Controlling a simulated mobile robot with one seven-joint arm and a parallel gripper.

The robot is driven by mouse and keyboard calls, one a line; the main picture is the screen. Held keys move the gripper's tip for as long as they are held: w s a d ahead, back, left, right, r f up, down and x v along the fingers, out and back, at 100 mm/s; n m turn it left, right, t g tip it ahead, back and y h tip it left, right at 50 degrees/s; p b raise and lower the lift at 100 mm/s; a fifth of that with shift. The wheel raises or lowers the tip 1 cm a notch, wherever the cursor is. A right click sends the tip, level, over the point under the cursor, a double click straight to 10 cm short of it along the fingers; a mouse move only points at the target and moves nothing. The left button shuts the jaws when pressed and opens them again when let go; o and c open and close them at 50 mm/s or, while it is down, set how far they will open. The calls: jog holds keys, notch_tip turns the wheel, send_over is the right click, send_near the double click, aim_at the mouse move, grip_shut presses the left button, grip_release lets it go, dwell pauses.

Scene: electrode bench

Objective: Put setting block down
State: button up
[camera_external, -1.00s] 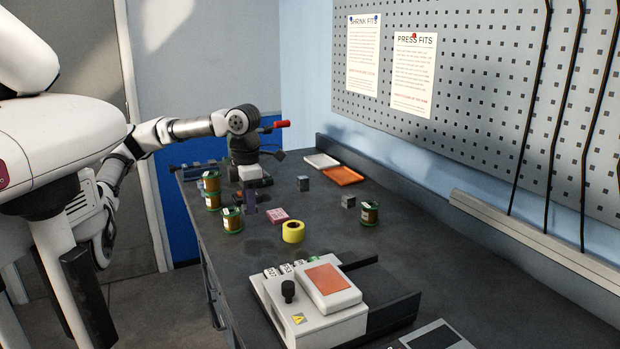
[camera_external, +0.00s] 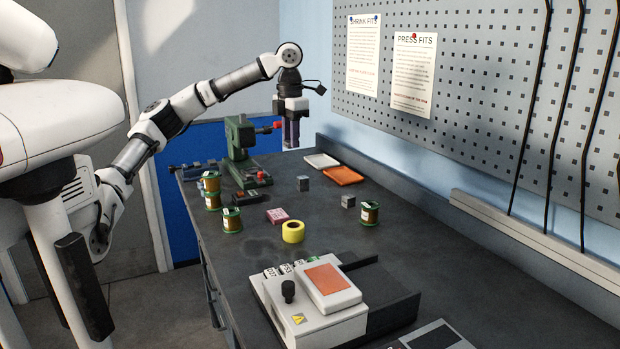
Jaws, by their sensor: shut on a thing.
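My gripper (camera_external: 291,138) is raised above the far part of the bench, pointing down. It is shut on a narrow, dark purplish block (camera_external: 291,130), held upright between the fingers and clear of the bench top. The fingers partly hide the block, and it is small in this view; I take it to be the setting block.
A green press (camera_external: 240,150) with red handle stands left of my gripper. A white tray (camera_external: 321,160) and an orange tray (camera_external: 343,175) lie at the back. Several wire spools, a pink box (camera_external: 278,215), yellow tape (camera_external: 293,231) and a white machine (camera_external: 300,315) occupy the bench.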

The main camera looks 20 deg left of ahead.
jog(key=w+d+n+p, duration=0.1)
jog(key=w+d+p, duration=0.1)
jog(key=w, duration=0.6)
jog(key=n+p, duration=0.2)
jog(key=p, duration=0.3)
send_over(315, 207)
notch_tip(315, 207, down, 19)
jog(key=shift+d+f, duration=0.1)
jog(key=shift+f+p, duration=0.55)
jog(key=shift+f, duration=1.95)
jog(key=shift+f, duration=0.2)
jog(key=o, duration=1)
jog(key=shift+o, duration=0.3)
